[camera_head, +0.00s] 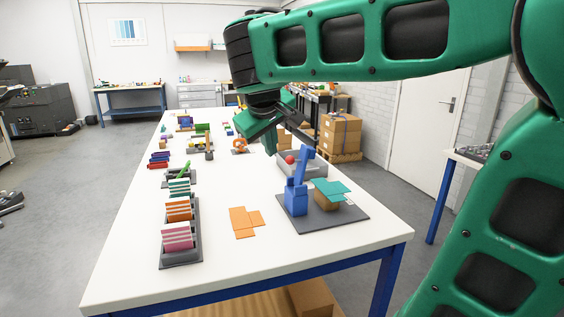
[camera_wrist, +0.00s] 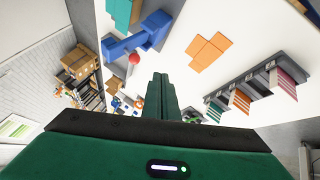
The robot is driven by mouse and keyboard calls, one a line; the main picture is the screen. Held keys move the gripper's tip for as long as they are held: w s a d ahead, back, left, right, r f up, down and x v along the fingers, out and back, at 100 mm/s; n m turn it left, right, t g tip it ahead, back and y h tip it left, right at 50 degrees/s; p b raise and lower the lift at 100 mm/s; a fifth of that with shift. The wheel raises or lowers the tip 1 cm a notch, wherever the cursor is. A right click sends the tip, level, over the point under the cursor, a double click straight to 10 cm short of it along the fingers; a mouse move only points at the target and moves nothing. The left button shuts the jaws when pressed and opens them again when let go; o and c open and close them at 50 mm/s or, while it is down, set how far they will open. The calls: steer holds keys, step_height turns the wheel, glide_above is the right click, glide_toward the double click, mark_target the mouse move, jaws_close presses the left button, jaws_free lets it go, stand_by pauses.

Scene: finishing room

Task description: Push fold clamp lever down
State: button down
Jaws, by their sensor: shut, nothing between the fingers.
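The blue fold clamp (camera_head: 296,201) stands on a dark base plate (camera_head: 345,224) near the right front of the white table. Its blue lever (camera_head: 307,155) points up, tilted slightly right. The clamp and lever also show at the top of the wrist view (camera_wrist: 157,27). A red ball (camera_head: 290,159) appears beside the lever; I cannot tell whether it is attached. A teal folded sheet (camera_head: 328,188) lies over a brown block beside the clamp. My gripper (camera_head: 270,148) is above the table, behind and left of the lever, apart from it. Its fingers (camera_wrist: 160,77) are together and empty.
A flat orange cut-out (camera_head: 243,221) lies left of the base plate. A dark rack (camera_head: 180,258) of coloured cards stands at the left front. A grey tray (camera_head: 316,169) sits behind the clamp. Several small items stand farther back. The table's front middle is clear.

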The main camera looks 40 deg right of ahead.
steer(key=w+d+f, duration=0.5)
steer(key=d+f, duration=0.2)
steer(key=d, duration=0.1)
steer(key=shift+w+f, duration=0.15)
steer(key=shift+w, duration=0.15)
stand_by(0.3)
